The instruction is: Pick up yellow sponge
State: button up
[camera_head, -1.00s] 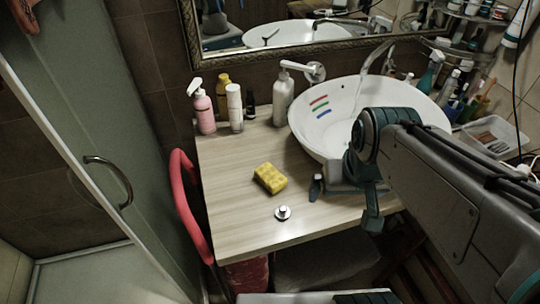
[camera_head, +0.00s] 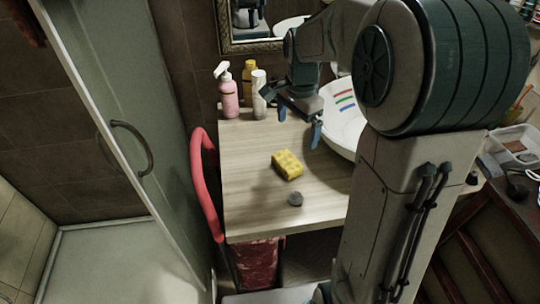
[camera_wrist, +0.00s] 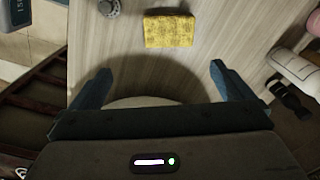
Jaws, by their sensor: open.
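The yellow sponge (camera_head: 287,165) lies flat on the light wooden counter (camera_head: 245,190), apart from other things. In the wrist view the sponge (camera_wrist: 169,31) is at the top middle, ahead of my fingers, with its long side running across the picture. My gripper (camera_head: 299,122) is above the back part of the counter, behind the sponge and higher than it. Nothing is held.
A small round grey object (camera_head: 295,199) is on the counter in front of the sponge. A pink pump bottle (camera_head: 228,96), yellow bottle (camera_head: 249,75) and white bottle (camera_head: 259,100) stand at the back. The white basin (camera_head: 341,122) is right, partly hidden by my arm. A red rail (camera_head: 204,180) borders the left.

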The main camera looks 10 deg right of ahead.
jog(key=w+f, duration=0.1)
send_over(287, 160)
jog(key=shift+m, duration=0.4)
jog(key=f, duration=0.8)
jog(key=shift+s+d+f, duration=0.1)
jog(key=shift+d+f, duration=0.1)
jog(key=shift+d, duration=0.15)
jog(key=shift+a+f+p, duration=0.15)
jog(key=shift+f+p, duration=0.15)
jog(key=shift+f, duration=1.05)
jog(key=shift+a+f+p, duration=0.15)
jog(key=shift+f+p, duration=0.15)
jog(key=shift+f, duration=1)
jog(key=c, duration=1)
jog(key=shift+o, duration=0.2)
jog(key=shift+r, duration=0.1)
notch_tip(287, 160, up, 10)
jog(key=shift+f+b, duration=0.1)
jog(key=shift+b, duration=0.3)
jog(key=shift+o, duration=1.2)
jog(key=shift+c, duration=0.5)
